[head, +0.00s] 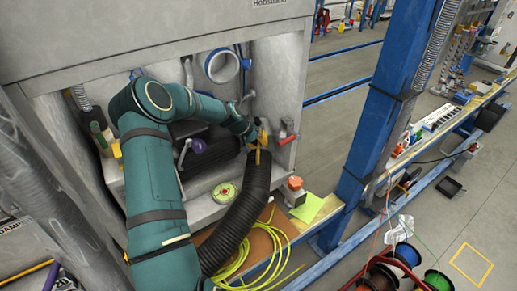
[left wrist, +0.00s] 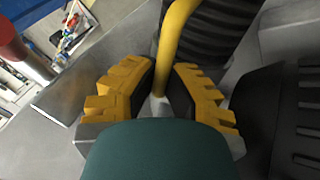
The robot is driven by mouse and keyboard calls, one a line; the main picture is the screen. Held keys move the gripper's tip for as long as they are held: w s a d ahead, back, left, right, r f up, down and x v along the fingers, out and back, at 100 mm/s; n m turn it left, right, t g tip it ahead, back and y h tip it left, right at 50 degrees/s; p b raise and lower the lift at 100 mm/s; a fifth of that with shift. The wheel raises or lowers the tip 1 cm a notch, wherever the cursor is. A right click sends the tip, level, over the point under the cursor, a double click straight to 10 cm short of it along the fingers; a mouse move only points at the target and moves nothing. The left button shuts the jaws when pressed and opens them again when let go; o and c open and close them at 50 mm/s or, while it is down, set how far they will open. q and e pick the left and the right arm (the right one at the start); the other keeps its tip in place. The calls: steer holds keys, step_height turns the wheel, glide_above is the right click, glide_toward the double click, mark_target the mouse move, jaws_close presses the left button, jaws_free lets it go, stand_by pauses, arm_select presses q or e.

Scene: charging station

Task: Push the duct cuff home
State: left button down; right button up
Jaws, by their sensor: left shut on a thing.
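A black ribbed duct (head: 243,215) curves up from the lower middle of the head view to the recess of a grey cabinet. Its upper end is close to my left gripper (head: 257,138). In the left wrist view my left gripper (left wrist: 165,100) has its yellow-and-black fingers shut on a yellow bar handle (left wrist: 178,38). Black ribbed duct (left wrist: 215,28) shows just behind the handle. The cuff is hard to make out, and its seating is hidden by the gripper. My right gripper is not in view.
A blue-rimmed round collar (head: 221,65) is on the recess's back wall. A red-handled valve (head: 287,139) is right of the gripper, and an orange-topped box (head: 295,185) is below it. Yellow hose (head: 238,263) lies coiled below. A blue post (head: 378,105) stands to the right.

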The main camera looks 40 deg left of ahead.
arm_select(q)
steer(key=shift+w+a+r, duration=0.1)
steer(key=shift+w+a, duration=0.15)
steer(key=shift+w, duration=0.1)
steer(key=shift+r, duration=0.15)
steer(key=c, duration=1)
jaws_free()
steer(key=shift+a, duration=0.1)
steer(key=v, duration=1.1)
steer(key=shift+s+r, duration=0.25)
steer(key=shift+r, duration=0.05)
steer(key=shift+a, duration=0.1)
